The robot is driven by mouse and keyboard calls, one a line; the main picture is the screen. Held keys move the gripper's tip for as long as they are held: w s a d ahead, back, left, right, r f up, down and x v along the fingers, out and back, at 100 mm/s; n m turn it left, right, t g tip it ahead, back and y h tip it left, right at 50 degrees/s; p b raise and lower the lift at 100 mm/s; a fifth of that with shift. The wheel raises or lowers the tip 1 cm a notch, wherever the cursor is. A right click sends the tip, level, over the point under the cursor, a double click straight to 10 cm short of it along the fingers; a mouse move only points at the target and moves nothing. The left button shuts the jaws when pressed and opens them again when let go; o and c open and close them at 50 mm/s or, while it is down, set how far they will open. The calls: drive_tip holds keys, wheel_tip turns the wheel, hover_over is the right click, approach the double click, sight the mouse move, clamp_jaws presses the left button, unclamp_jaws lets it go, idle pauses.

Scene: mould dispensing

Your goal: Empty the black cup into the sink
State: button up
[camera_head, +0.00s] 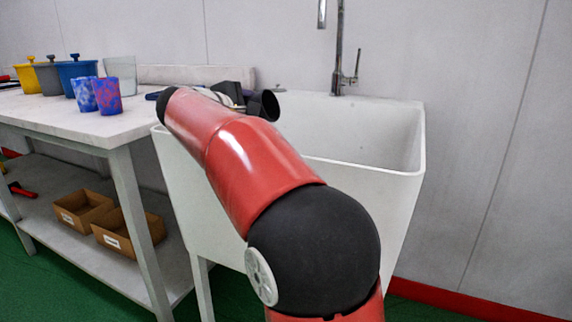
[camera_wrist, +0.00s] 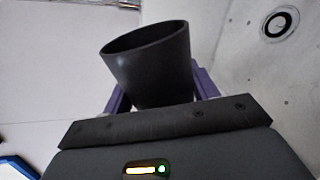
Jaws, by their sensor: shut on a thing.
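The black cup (camera_wrist: 152,70) is between the two purple fingers of my gripper (camera_wrist: 160,88) in the wrist view, and the gripper is shut on it. The cup's mouth is tilted; its contents cannot be seen. In the head view the cup (camera_head: 270,105) shows as a dark round end just past my red arm, lying on its side over the sink's left part. The white sink (camera_head: 390,172) stands right of the table, and its drain (camera_wrist: 279,23) shows at the upper right of the wrist view. The fingers are hidden by my arm in the head view.
A chrome tap (camera_head: 338,55) rises behind the sink. The white table (camera_head: 60,112) at left holds two patterned cups (camera_head: 107,96), a clear container (camera_head: 121,72) and several coloured pots (camera_head: 76,75). Cardboard boxes (camera_head: 120,235) sit on the lower shelf. The sink's right side is clear.

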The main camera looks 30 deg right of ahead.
drive_tip(key=shift+s+d+f+m+b, duration=0.1)
drive_tip(key=shift+f+m+b, duration=0.15)
drive_tip(key=shift+m+b, duration=0.25)
drive_tip(key=shift+s+d+f+m+t+y+b, duration=0.2)
drive_tip(key=shift+s+d+m+t+y+b, duration=0.25)
drive_tip(key=shift+b, duration=1.05)
drive_tip(key=shift+s+r+m, duration=0.2)
drive_tip(key=shift+r+m, duration=0.1)
drive_tip(key=shift+m, duration=0.15)
drive_tip(key=shift+s+d+r+m+t+b, duration=0.15)
drive_tip(key=shift+r+m+t+b, duration=0.15)
drive_tip(key=shift+m+b, duration=0.25)
drive_tip(key=shift+s+d+r+m+y, duration=0.1)
drive_tip(key=shift+r+m+y, duration=0.05)
drive_tip(key=shift+m+y, duration=0.1)
